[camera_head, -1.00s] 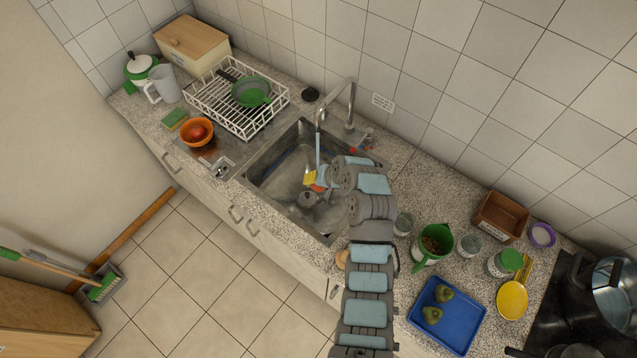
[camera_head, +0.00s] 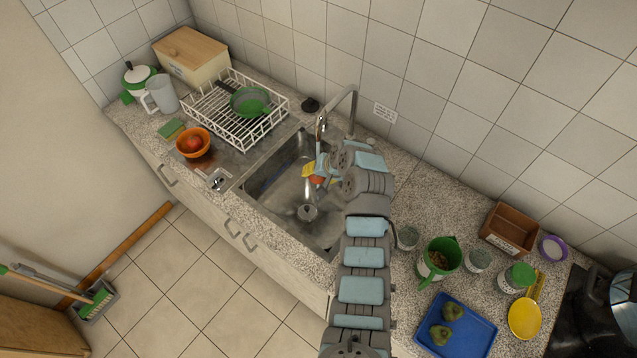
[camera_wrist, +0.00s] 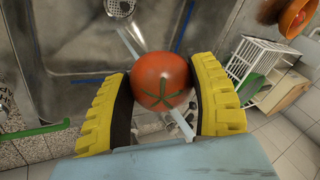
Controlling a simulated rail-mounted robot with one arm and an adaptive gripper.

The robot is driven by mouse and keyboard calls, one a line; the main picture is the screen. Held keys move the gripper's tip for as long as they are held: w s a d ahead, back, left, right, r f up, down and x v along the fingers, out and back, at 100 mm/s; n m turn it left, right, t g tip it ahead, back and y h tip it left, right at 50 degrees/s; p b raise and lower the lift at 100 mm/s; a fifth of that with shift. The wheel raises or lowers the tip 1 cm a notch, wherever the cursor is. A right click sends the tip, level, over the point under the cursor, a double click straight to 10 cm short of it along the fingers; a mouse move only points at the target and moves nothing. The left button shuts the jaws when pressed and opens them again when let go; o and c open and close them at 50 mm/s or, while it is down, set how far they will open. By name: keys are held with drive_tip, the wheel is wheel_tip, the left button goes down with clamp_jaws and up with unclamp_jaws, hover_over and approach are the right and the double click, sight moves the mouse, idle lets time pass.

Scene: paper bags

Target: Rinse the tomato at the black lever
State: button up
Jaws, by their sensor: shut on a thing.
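My gripper (camera_wrist: 162,95) has its yellow ribbed fingers on either side of a red tomato (camera_wrist: 160,82) with a green star-shaped stalk mark. It is shut on the tomato. In the head view my gripper (camera_head: 312,174) is over the sink (camera_head: 270,195), below the spout of the metal tap (camera_head: 340,98), and only a bit of the tomato shows. A pale straight streak, like a water stream, shows above and below the tomato in the wrist view.
An orange bowl (camera_head: 206,150) with a red fruit and a white dish rack (camera_head: 222,124) stand left of the sink. A green mug (camera_head: 437,262), jars and a blue tray (camera_head: 475,332) with green fruit stand right of my arm. A labelled box (camera_head: 509,230) is farther right.

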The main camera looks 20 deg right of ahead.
drive_tip(key=w+d+f+b, duration=0.1)
drive_tip(key=w+d+b, duration=0.1)
drive_tip(key=w+b, duration=0.4)
idle(0.5)
idle(0.5)
drive_tip(key=s+p, duration=0.1)
drive_tip(key=s+a+p, duration=0.1)
drive_tip(key=s+p, duration=0.1)
drive_tip(key=shift+s+a+p, duration=0.25)
drive_tip(key=shift+s+p, duration=0.45)
drive_tip(key=shift+s, duration=0.05)
drive_tip(key=shift+s+a+p, duration=0.2)
drive_tip(key=shift+s+p, duration=0.5)
drive_tip(key=shift+s+a+p, duration=0.3)
drive_tip(key=shift+s+p, duration=0.2)
drive_tip(key=shift+s, duration=0.3)
drive_tip(key=shift+f, duration=0.1)
